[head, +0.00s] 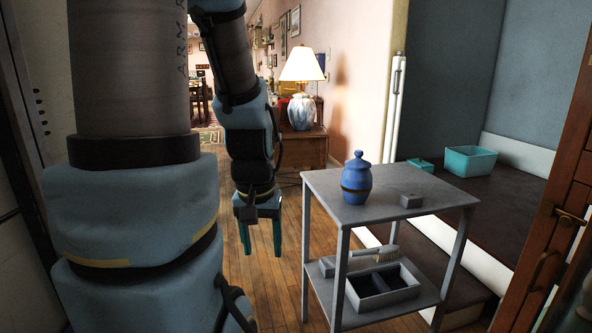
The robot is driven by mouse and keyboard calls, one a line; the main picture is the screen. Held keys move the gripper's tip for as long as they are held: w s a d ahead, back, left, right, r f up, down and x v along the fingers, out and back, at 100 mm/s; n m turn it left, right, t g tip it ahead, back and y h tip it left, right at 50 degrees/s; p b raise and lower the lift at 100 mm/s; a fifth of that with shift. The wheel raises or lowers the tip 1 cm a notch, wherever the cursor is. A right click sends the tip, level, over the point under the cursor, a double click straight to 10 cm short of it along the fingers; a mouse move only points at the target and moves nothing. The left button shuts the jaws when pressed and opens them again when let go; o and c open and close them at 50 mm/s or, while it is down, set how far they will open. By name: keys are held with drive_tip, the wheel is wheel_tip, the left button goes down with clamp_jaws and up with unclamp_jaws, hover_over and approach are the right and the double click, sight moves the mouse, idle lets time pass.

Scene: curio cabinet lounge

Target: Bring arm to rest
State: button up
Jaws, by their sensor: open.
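My arm fills the left side of the head view and hangs down from the upper middle. My gripper (261,236) is at its lower end, with two teal fingers pointing down and spread apart. Nothing shows between the fingers, and wooden floor is visible behind them. The gripper is left of a grey two-tier table (435,198) and apart from it in the picture.
A teal bin (470,160) sits behind. A lamp (302,90) stands on a wooden cabinet (300,148).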

wheel_tip(320, 180, up, 20)
drive_tip(key=p, duration=1.8)
